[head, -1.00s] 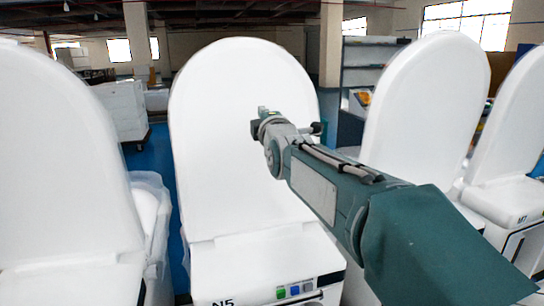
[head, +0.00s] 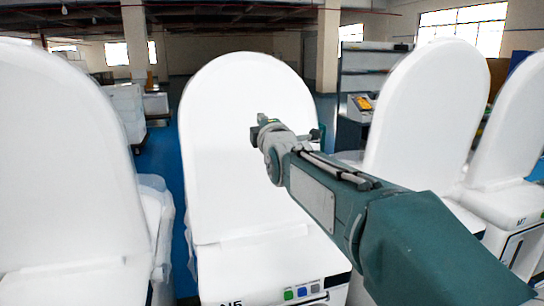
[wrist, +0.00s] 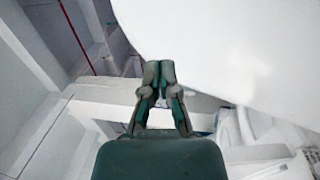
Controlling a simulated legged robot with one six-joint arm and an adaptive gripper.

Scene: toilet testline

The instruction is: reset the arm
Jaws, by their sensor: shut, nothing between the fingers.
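My gripper (wrist: 160,68) shows in the wrist view with its two fingertips together and nothing between them. In the head view my gripper (head: 258,130) is at the end of my outstretched teal arm, in front of the raised white lid (head: 225,165) of the middle toilet. The lid's edge also fills the upper right of the wrist view (wrist: 230,45). I cannot tell how far the fingertips are from the lid. The fingers are small and partly hidden by the wrist in the head view.
The middle toilet's base (head: 265,270) has coloured buttons (head: 302,292). Another raised lid (head: 60,170) stands close on the left, and others (head: 430,120) stand on the right. A shelf (head: 365,75) and pillars stand behind. Blue floor (head: 165,160) shows between the left and middle toilets.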

